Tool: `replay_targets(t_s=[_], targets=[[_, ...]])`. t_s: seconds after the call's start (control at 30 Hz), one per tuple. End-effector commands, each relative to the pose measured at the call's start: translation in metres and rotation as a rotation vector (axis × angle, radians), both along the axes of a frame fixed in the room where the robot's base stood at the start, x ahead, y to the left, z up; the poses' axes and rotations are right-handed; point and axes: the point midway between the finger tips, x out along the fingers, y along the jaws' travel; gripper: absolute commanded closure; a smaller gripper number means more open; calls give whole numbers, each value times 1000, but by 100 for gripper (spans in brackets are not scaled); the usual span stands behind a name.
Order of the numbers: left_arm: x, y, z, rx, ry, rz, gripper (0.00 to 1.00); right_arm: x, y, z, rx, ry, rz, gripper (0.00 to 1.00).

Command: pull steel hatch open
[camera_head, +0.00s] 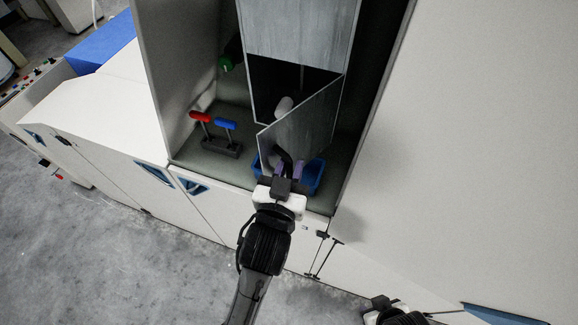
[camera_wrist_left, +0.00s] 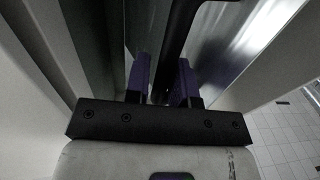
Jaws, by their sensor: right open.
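The steel hatch (camera_head: 308,118) is a grey metal flap at the front of a grey chute in the machine's recess. It stands partly open, tilted outward, with a dark gap above it. Its black handle (camera_head: 284,157) is low on the flap; in the left wrist view the black handle bar (camera_wrist_left: 178,35) runs between the purple fingers. My left gripper (camera_head: 287,168) is at the handle and looks shut on it; finger contact is partly hidden. My right gripper (camera_head: 383,304) is at the bottom edge, only partly in view, empty and away from the hatch.
A red-topped lever (camera_head: 200,117) and a blue-topped lever (camera_head: 225,125) stand left of the hatch. A green knob (camera_head: 226,64) is above them. A blue tray (camera_head: 316,176) lies behind my left gripper. The recess side walls flank the hatch.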

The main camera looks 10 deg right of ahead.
Motion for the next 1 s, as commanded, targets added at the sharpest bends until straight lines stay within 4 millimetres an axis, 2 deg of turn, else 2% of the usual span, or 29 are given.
replay_targets(t_s=[0.03, 0.17, 0.4, 0.53, 0.67, 1.0], targets=[[0, 0, 1, 0, -1, 0, 72, 0, 0, 0, 0, 0, 0, 57], [0, 1, 1, -1, -3, 1, 62, 0, 0, 0, -1, 0, 1, 57], [-1, 1, 1, -1, -4, 2, 62, 0, -1, 0, -2, 0, 1, 57], [-10, 5, 0, -3, -4, 2, 62, 0, -1, -4, -5, -1, 2, 57], [-30, 13, -1, -3, -3, 2, 62, 0, -2, -10, -5, -1, 3, 57], [-95, 38, -1, -3, -2, 1, 62, 1, -2, -25, -5, -2, 3, 57]])
